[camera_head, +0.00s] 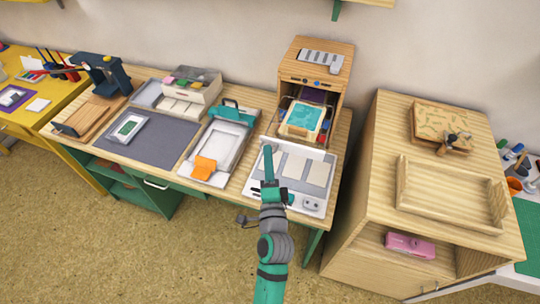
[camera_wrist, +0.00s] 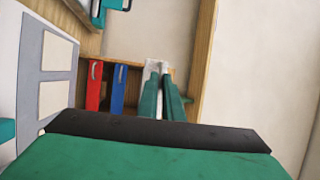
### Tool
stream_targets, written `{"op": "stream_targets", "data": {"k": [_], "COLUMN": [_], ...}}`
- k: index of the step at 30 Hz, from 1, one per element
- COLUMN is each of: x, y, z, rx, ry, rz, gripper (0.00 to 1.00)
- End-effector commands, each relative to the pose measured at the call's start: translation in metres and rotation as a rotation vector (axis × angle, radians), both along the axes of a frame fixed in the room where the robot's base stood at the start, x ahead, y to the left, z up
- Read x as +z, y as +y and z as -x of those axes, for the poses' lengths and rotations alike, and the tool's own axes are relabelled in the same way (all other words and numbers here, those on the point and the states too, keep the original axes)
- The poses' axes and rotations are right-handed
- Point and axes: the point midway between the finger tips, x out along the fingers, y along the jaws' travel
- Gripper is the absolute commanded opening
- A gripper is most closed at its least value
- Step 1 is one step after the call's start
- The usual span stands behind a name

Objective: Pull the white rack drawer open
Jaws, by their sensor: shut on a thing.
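In the wrist view, a wooden rack holds a red drawer front (camera_wrist: 94,86) and a blue drawer front (camera_wrist: 118,88), each with a pale handle. The white drawer (camera_wrist: 151,66) is beside the blue one, mostly hidden by my fingers. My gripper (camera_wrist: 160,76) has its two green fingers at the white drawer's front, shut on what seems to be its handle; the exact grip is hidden. In the head view, my gripper (camera_head: 268,150) reaches up over the worktable, left of the open-fronted wooden rack (camera_head: 320,60). The white drawer is not clear there.
A board with pale pads (camera_head: 319,171) lies in front of the rack. A white tray with an orange piece (camera_head: 205,165) and a dark mat (camera_head: 105,140) are to the left. A wooden cabinet (camera_head: 375,150) with an empty tray (camera_head: 450,190) stands right.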

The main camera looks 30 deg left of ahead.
Motion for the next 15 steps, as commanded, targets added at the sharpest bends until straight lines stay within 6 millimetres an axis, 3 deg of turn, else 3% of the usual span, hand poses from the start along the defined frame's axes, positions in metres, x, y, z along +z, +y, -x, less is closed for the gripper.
{"op": "stream_targets", "data": {"k": [1, 3, 15], "x": [-0.0003, -0.0002, -0.0016], "y": [0.0010, 0.0008, -0.0030], "z": [0.0003, 0.0002, 0.0041], "rx": [0.002, 0.002, -0.001], "ry": [0.001, 0.001, 0.002], "rz": [0.001, 0.001, 0.001], "gripper": [0.11, 0.24, 0.24]}}
